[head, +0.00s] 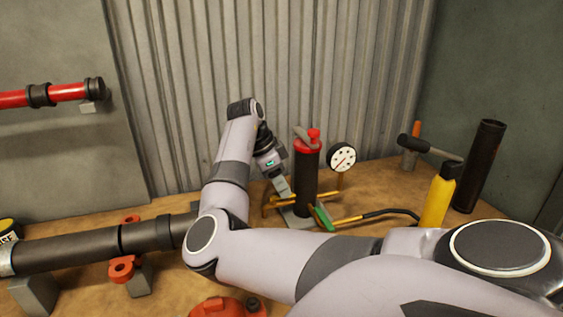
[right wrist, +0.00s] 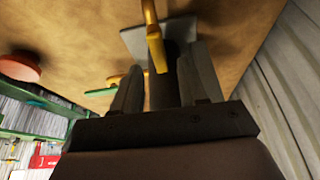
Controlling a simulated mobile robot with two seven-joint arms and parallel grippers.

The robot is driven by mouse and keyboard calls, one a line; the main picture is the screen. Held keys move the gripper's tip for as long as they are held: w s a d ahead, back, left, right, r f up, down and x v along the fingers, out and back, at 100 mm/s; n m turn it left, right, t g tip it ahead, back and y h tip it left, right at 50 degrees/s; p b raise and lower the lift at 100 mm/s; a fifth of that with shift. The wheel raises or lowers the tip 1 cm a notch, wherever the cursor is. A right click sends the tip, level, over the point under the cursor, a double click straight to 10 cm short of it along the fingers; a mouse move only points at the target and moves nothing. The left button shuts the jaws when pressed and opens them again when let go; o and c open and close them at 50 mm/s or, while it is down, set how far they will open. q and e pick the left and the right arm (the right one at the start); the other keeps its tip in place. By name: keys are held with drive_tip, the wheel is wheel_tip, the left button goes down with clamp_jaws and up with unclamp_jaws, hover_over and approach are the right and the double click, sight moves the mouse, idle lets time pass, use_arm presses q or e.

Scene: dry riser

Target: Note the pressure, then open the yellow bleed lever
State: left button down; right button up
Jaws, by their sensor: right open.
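A test pump with a black cylinder (head: 305,182) and a red cap stands on the bench. A white round gauge (head: 342,157) with a red needle sits to its right; its numbers are too small to read. A yellow lever (right wrist: 155,45) shows in the right wrist view, in front of the cylinder and between my fingers in the picture; I cannot tell whether they touch it. Yellow parts (head: 277,200) also show left of the cylinder in the head view. My right gripper (right wrist: 166,68) is open beside the pump. My left gripper is not in view.
A green-handled lever (head: 322,217) and a hose (head: 375,213) lie right of the pump's foot. A black pipe (head: 90,247) on supports fills the left.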

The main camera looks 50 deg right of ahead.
sight(271, 197)
drive_tip(key=shift+v, duration=2.75)
drive_tip(key=shift+a, duration=0.1)
